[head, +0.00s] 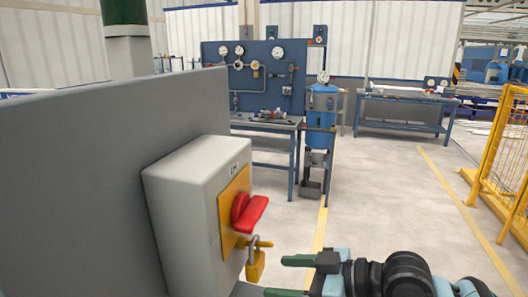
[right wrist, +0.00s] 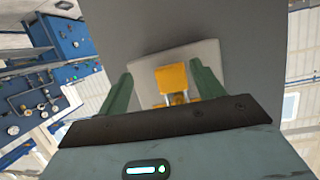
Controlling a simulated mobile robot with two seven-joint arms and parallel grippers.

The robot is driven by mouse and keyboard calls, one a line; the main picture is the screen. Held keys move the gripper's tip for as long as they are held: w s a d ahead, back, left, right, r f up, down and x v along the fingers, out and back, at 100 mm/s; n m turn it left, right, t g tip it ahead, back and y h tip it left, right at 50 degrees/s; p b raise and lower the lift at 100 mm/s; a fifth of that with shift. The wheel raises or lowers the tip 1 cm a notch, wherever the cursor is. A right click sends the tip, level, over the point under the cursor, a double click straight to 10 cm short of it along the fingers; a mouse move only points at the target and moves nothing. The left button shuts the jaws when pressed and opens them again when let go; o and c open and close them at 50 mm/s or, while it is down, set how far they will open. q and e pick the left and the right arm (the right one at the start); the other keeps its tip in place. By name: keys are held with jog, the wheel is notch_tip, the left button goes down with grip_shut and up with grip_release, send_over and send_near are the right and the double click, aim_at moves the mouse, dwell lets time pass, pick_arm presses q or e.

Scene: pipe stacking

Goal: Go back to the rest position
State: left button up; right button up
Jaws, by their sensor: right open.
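My right gripper (head: 289,276) comes in from the lower right in the head view. Its two green fingers are apart, and they point left toward a yellow padlock (head: 255,266). The padlock hangs by its shackle at the red rotary handle (head: 248,212) on a grey switch box (head: 190,190). In the right wrist view the padlock (right wrist: 172,78) shows between the open fingers, with no finger seen touching it. The red handle is not seen in that view. My left gripper is not in view.
The switch box is on a large grey panel (head: 80,190) at the left. A workbench with gauges (head: 262,122) and a blue tank (head: 322,105) stand behind. Yellow fencing (head: 505,150) is at the right. The floor (head: 385,200) between is clear.

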jog(key=s+d+f+m+t+h+p, duration=0.1)
jog(key=s+d+f+m+t+h, duration=0.15)
jog(key=f, duration=0.45)
jog(key=s+d+f+m+t+h, duration=0.1)
jog(key=s+f+m, duration=0.15)
jog(key=f, duration=0.45)
jog(key=s+d+f+m+t+h+p, duration=0.1)
jog(key=s+d+f+m+t, duration=0.15)
jog(key=f, duration=0.55)
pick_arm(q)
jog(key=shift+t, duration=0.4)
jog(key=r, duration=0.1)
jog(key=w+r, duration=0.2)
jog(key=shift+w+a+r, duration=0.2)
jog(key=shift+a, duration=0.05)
pick_arm(e)
jog(key=s+d+f+m+g+h, duration=0.1)
jog(key=s+d+f+h, duration=0.2)
jog(key=s+f, duration=0.4)
jog(key=s+d+f+m+g+h, duration=0.1)
jog(key=s+d+f, duration=0.5)
jog(key=s, duration=0.8)
jog(key=f+m+h, duration=0.1)
jog(key=h, duration=0.1)
jog(key=shift+s+d+g+h, duration=0.3)
jog(key=shift+s+g+h, duration=0.05)
jog(key=shift+s+g, duration=0.05)
